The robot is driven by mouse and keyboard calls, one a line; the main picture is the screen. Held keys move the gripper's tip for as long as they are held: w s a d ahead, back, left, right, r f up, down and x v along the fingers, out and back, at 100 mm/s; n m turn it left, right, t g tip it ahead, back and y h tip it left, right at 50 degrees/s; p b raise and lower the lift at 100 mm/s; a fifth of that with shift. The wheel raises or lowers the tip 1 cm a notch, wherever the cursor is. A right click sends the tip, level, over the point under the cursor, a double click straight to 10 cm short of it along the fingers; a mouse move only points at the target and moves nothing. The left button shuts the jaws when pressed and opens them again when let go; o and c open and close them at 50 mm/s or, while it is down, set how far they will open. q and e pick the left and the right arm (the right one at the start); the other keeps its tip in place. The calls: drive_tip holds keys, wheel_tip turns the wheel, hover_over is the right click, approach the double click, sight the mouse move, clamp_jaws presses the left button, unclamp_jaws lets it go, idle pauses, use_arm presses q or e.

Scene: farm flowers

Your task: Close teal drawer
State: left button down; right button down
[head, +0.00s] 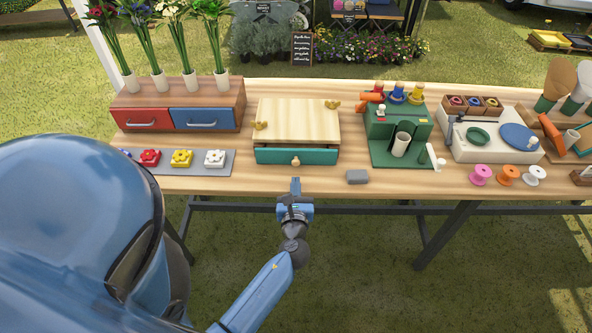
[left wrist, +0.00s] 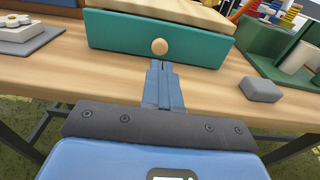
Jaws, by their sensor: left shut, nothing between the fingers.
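The teal drawer (head: 275,156) is in the front of a light wooden box (head: 297,120) on the table. It has a round wooden knob (head: 295,161), and its front appears to stand a little out from the box. My left gripper (head: 295,183) is shut and empty, in front of the knob at the table's front edge. In the left wrist view the teal drawer front (left wrist: 120,36) lies straight ahead, and the closed fingertips (left wrist: 161,63) point at the knob (left wrist: 159,46), just below it. Whether they touch cannot be told. My right gripper is not seen.
A grey block (head: 357,177) lies right of the drawer. A grey strip with flower blocks (head: 181,158) and a box with red and blue drawers (head: 180,105) stand left. A green stand (head: 398,140) is to the right. Bare tabletop lies before the drawer.

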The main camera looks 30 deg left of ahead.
sight(296, 162)
use_arm(q)
drive_tip(key=x, duration=0.3)
drive_tip(key=shift+w+a+r, duration=0.15)
drive_tip(key=shift+w+a, duration=0.05)
drive_tip(key=shift+w, duration=0.05)
drive_tip(key=shift+x, duration=0.9)
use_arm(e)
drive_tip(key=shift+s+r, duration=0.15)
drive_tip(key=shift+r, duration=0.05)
use_arm(q)
drive_tip(key=shift+d, duration=0.1)
drive_tip(key=shift+p+x, duration=0.35)
drive_tip(key=shift+x, duration=0.9)
drive_tip(key=shift+s+r, duration=0.15)
drive_tip(key=shift+r, duration=0.1)
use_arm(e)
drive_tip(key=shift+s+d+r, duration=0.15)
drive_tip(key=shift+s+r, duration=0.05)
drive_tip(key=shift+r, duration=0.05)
